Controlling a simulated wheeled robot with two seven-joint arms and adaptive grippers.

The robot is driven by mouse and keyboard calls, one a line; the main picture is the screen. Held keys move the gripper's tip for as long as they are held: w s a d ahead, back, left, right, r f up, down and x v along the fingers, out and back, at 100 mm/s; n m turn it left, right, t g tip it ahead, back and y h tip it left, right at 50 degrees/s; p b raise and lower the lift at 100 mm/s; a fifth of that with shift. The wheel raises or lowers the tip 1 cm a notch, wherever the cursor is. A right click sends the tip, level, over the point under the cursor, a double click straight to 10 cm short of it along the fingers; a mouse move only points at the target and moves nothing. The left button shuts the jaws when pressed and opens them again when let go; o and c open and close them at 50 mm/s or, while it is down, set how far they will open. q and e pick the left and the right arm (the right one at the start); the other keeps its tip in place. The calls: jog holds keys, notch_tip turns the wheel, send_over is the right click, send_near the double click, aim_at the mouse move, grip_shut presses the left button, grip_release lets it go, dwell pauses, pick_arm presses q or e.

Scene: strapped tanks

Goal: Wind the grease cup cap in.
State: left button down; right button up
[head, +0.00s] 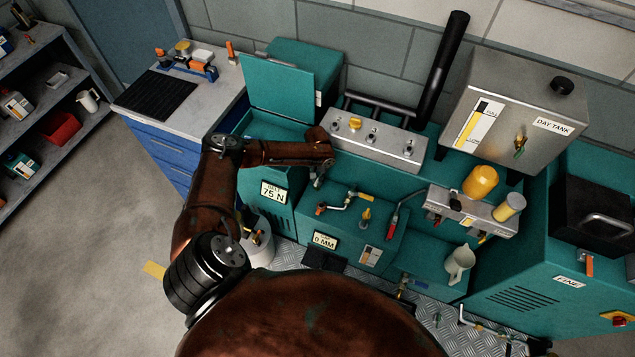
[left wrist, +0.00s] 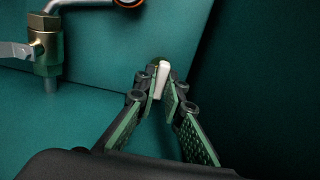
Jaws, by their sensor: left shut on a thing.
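My left gripper (head: 318,180) reaches down beside the teal machine, just right of the 75 N plate. In the left wrist view my left gripper (left wrist: 163,92) has its green-padded fingers closed around a small pale upright piece (left wrist: 162,78). A dark rounded shape sits behind this piece against the teal surface. The fingers hide most of it, so I cannot tell whether it is the grease cup cap. A brass fitting with a yellow top (head: 366,216) stands farther right on the teal housing, apart from the gripper. My right gripper is not in view.
A brass valve with a lever (left wrist: 45,50) and bent pipe stands left of the fingers in the left wrist view. In the head view, a red-handled lever (head: 392,225), a steel manifold (head: 378,138) and a yellow cup (head: 481,181) stand nearby. Open floor (head: 90,250) lies left.

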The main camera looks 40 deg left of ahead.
pick_arm(q)
jog(key=shift+m, duration=0.7)
jog(key=m, duration=0.3)
jog(key=shift+m, duration=0.3)
jog(key=m, duration=0.3)
jog(key=shift+m, duration=0.4)
jog(key=c, duration=1.9)
grip_release()
jog(key=shift+c, duration=0.2)
jog(key=shift+r, duration=0.1)
